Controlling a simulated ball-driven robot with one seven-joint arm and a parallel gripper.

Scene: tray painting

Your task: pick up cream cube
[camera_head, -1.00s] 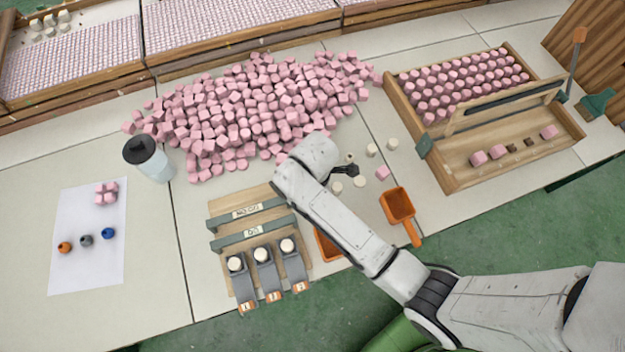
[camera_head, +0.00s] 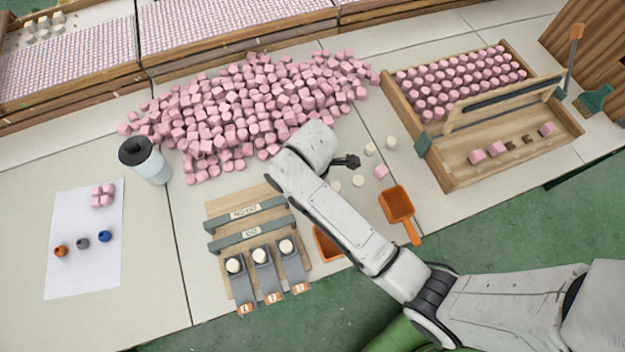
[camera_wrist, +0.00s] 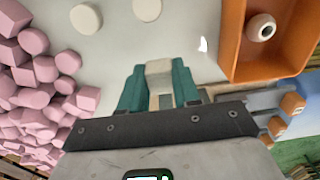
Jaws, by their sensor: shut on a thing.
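My gripper (camera_wrist: 158,90) is shut on a cream cube (camera_wrist: 159,67), held between its teal fingertips in the wrist view. In the head view my gripper (camera_head: 350,161) is a dark shape right of my pale wrist, and the held cube cannot be made out there. Two loose cream pieces, (camera_head: 370,149) and (camera_head: 391,142), lie on the table beyond it. Two more, (camera_head: 336,186) and (camera_head: 358,180), lie nearer. Two round cream pieces, (camera_wrist: 86,18) and (camera_wrist: 147,9), show in the wrist view.
A large pile of pink pieces (camera_head: 250,110) lies left of my gripper. An orange scoop (camera_head: 398,203) and a pink cube (camera_head: 381,171) lie to the right. A wooden tray (camera_head: 460,182) stands farther right. The labelled wooden rack (camera_head: 222,208) is at front left.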

